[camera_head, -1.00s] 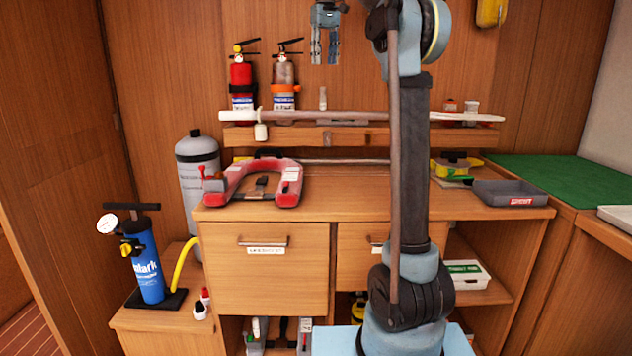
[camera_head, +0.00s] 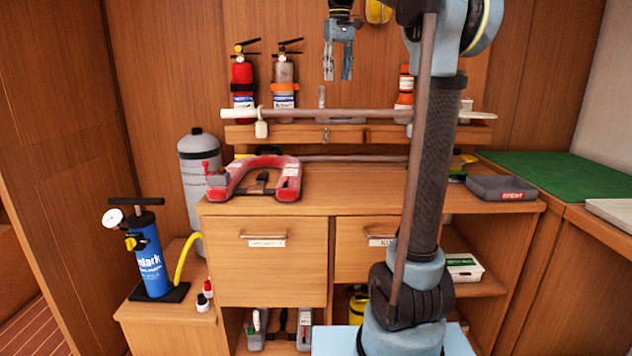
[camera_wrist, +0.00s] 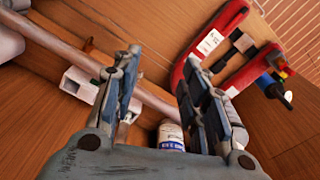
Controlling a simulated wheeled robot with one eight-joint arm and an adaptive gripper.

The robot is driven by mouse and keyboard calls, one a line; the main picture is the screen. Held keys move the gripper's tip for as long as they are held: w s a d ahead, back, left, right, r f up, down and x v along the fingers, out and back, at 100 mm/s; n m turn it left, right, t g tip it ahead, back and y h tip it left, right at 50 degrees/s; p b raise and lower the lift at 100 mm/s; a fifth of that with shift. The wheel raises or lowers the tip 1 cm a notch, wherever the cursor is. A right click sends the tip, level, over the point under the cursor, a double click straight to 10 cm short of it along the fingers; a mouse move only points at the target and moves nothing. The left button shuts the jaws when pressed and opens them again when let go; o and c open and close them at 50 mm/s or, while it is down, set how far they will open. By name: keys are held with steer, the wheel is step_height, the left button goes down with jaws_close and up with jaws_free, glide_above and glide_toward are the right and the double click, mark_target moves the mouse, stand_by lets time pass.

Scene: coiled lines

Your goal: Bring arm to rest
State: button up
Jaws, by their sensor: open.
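My gripper (camera_head: 338,62) hangs from my raised arm at the top centre of the head view, fingers pointing down, in front of the wooden back wall. Its fingers are apart with nothing between them. The wrist view also shows my gripper (camera_wrist: 160,85) open and empty. Beyond its fingertips there are a long rail (camera_wrist: 80,60) and a red horseshoe-shaped thing (camera_wrist: 245,75). In the head view my arm stands at right of centre and hides part of the counter and shelf behind it.
The red horseshoe (camera_head: 236,190) lies on the wooden counter (camera_head: 350,183). Two extinguishers, one red (camera_head: 242,82) and one greyish (camera_head: 285,82), stand at the wall behind the rail (camera_head: 350,114). A grey case (camera_head: 502,188) sits at right. A blue pump (camera_head: 148,255) stands at left.

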steer(key=s+d+f+m, duration=0.1)
steer(key=s+d+f, duration=0.3)
steer(key=s+f, duration=0.7)
steer(key=s+d+f+m+t, duration=0.1)
steer(key=s+d+f, duration=0.3)
steer(key=s+f, duration=0.7)
steer(key=s+d+f+m, duration=0.2)
steer(key=s+f, duration=0.8)
steer(key=f, duration=1.4)
steer(key=shift+s+d+f+t, duration=0.4)
steer(key=shift+d, duration=0.6)
steer(key=shift+w, duration=0.1)
steer(key=shift+w+f, duration=0.2)
steer(key=shift+w, duration=0.15)
